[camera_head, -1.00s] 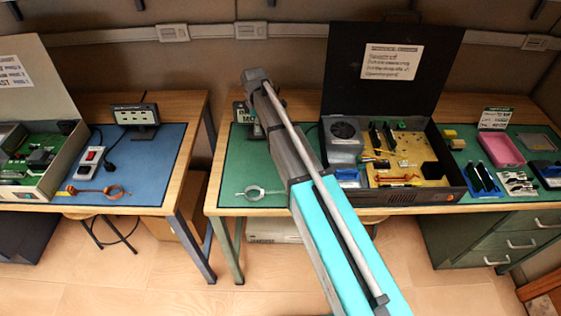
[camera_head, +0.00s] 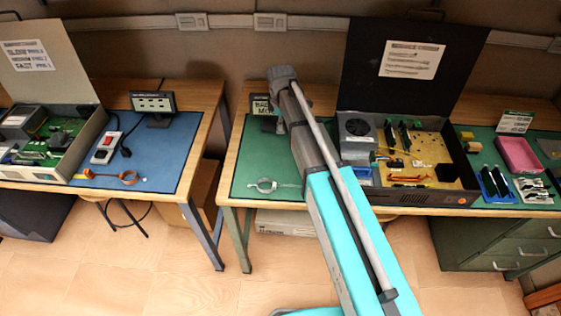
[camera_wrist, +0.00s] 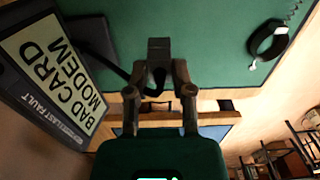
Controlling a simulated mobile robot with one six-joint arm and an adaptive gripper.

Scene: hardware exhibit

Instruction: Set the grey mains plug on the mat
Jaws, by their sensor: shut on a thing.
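In the wrist view my gripper (camera_wrist: 158,75) is shut on a dark grey block, which looks like the grey mains plug (camera_wrist: 158,48), with a black cable trailing to the left. A blue mat (camera_head: 155,168) covers the bench on the left. In the head view my arm crosses the green bench, and the gripper and plug are hidden.
A "bad card modem" sign (camera_wrist: 55,75) stands close to the gripper at left. A wrist strap (camera_wrist: 268,40) lies on the green mat. The open black case (camera_head: 420,190) stands right of my arm. A power strip (camera_head: 105,148) lies on the blue mat. A gap separates the benches.

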